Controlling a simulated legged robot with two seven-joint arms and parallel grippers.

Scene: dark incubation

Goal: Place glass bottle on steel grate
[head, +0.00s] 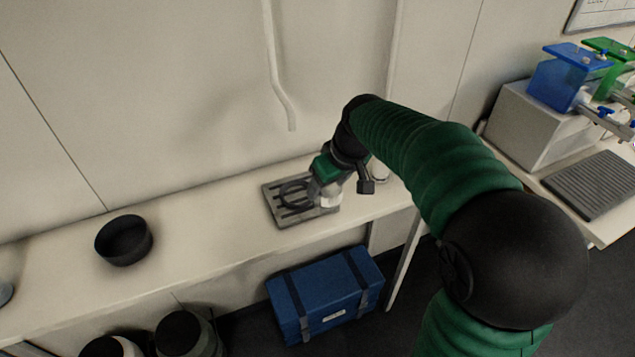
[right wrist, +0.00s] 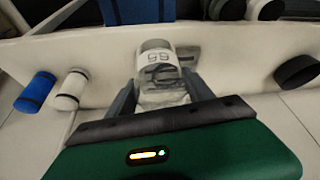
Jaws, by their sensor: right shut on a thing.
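My right gripper (head: 322,186) is low over the right part of the steel grate (head: 282,218), which lies flat on the long counter. It is shut on the glass bottle (head: 331,199). In the right wrist view the bottle (right wrist: 157,66) is between the two fingers (right wrist: 162,100), with a white label bearing dark digits. Part of the grate (right wrist: 190,55) shows behind it. The bottle appears to be over the grate's right edge; I cannot tell whether it touches the grate. My left gripper is not in view.
A dark bowl (head: 124,240) stands on the counter at left. A white cylinder (head: 380,172) stands right of the grate. The right wrist view shows a blue cylinder (right wrist: 36,90) and the white cylinder (right wrist: 70,89). A blue case (head: 325,292) is below the counter. Counter between bowl and grate is clear.

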